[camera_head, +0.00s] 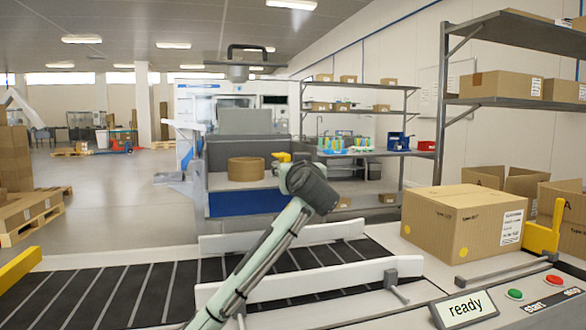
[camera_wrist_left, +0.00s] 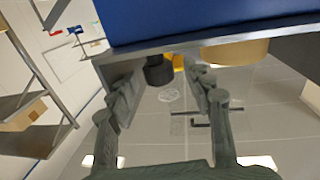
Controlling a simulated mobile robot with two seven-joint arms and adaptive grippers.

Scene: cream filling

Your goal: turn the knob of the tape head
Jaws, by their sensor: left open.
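The tape head (camera_head: 246,222) stands behind the conveyor, a grey housing with a blue lower panel and a brown tape roll (camera_head: 246,169) on it. A yellow part (camera_head: 281,157) shows just behind my left gripper. My left arm reaches up to the tape head's right side; its dark wrist hides the fingers there. In the left wrist view, my left gripper (camera_wrist_left: 164,80) is open and empty. A dark round knob-like part (camera_wrist_left: 158,72) with yellow beside it (camera_wrist_left: 179,62) appears between the fingertips; whether they touch it is unclear. My right gripper is out of view.
The conveyor (camera_head: 110,290) with white guide rails (camera_head: 290,238) runs in front. A closed cardboard box (camera_head: 462,222) and open boxes stand at right, near a yellow bracket (camera_head: 545,230). A "ready" sign (camera_head: 465,308) and green and red buttons (camera_head: 515,294) are at front right.

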